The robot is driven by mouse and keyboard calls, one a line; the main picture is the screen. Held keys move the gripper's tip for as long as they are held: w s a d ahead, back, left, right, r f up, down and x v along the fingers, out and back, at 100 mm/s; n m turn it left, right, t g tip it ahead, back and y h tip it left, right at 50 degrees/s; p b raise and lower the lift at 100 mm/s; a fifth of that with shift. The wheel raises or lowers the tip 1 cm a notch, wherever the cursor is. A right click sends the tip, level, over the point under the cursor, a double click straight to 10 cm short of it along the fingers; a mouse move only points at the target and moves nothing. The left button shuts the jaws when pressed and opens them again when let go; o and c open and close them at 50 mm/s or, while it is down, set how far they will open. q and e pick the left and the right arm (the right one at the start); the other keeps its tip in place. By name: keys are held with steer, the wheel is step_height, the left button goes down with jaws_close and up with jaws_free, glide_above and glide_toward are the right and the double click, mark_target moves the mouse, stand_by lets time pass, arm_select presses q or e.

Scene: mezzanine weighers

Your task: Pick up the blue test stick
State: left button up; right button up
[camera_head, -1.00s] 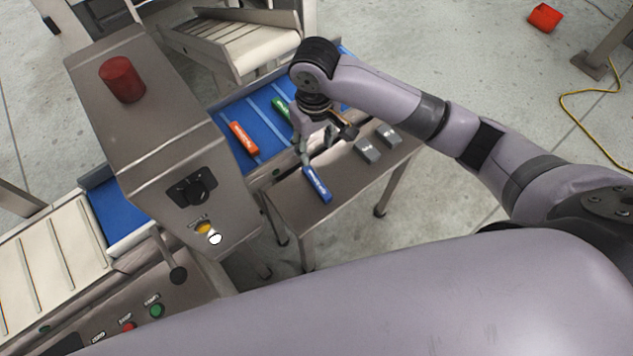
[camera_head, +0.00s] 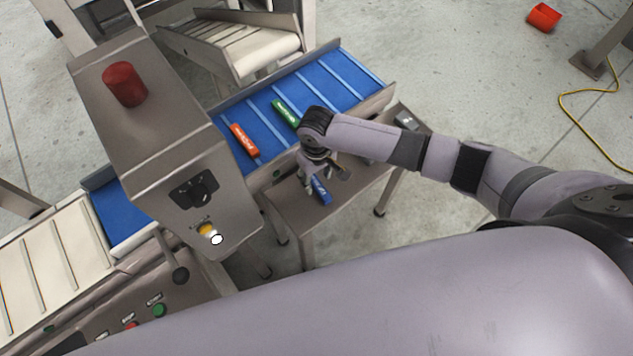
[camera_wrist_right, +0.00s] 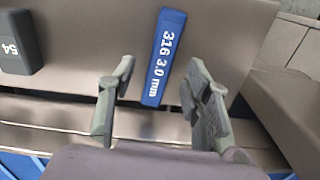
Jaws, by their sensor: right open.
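The blue test stick (camera_head: 321,191) lies on the steel side table, partly hidden by my right gripper in the head view. In the right wrist view the blue test stick (camera_wrist_right: 165,58) carries white lettering "316 3.0 mm", and its near end reaches between the fingers. My right gripper (camera_head: 322,185) is open, also in the right wrist view (camera_wrist_right: 160,88), with one finger on each side of the stick and a gap to each. Whether the fingers are down at its height is hard to tell. My left gripper is not in view.
A grey block (camera_wrist_right: 20,42) marked "54" lies left of the stick in the wrist view. The blue conveyor belt (camera_head: 335,85) behind the table carries an orange stick (camera_head: 244,141) and a green stick (camera_head: 286,113). The steel detector housing (camera_head: 160,140) stands to the left.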

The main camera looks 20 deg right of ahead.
step_height(320, 180, down, 2)
steer(key=shift+f, duration=0.1)
jaws_close()
stand_by(0.6)
